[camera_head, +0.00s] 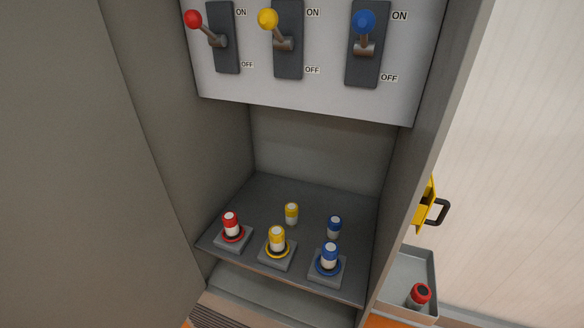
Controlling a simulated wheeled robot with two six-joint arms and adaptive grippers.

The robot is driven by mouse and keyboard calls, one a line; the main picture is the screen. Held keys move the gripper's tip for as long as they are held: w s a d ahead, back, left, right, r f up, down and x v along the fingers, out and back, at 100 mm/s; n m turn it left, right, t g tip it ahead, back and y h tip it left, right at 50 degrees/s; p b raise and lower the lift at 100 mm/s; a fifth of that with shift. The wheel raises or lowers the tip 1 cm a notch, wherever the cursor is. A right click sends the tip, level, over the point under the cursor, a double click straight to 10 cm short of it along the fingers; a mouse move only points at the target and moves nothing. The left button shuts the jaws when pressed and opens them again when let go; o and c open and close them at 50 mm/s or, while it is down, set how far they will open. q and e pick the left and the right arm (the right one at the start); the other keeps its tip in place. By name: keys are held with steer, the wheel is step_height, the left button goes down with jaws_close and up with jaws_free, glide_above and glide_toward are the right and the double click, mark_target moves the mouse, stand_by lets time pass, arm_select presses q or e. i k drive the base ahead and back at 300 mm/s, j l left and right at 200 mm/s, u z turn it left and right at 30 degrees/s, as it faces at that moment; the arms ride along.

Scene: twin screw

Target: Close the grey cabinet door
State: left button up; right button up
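The grey cabinet (318,150) stands open in front of me. Its grey door (70,170) appears swung open and fills the left of the view; no handle shows on the part in view. Neither of my grippers shows in the camera_head view, so I cannot tell where they are relative to the door.
A panel (245,87) holds red, yellow and blue levers. Several coloured cylinders stand on the cabinet shelf (255,195), some in sockets. At the right are a yellow part with a black handle (440,210) and a grey tray (400,267) holding a red-and-black piece (419,294).

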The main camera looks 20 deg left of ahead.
mark_target(92, 235)
steer(key=k+u, duration=0.15)
steer(key=u, duration=1.25)
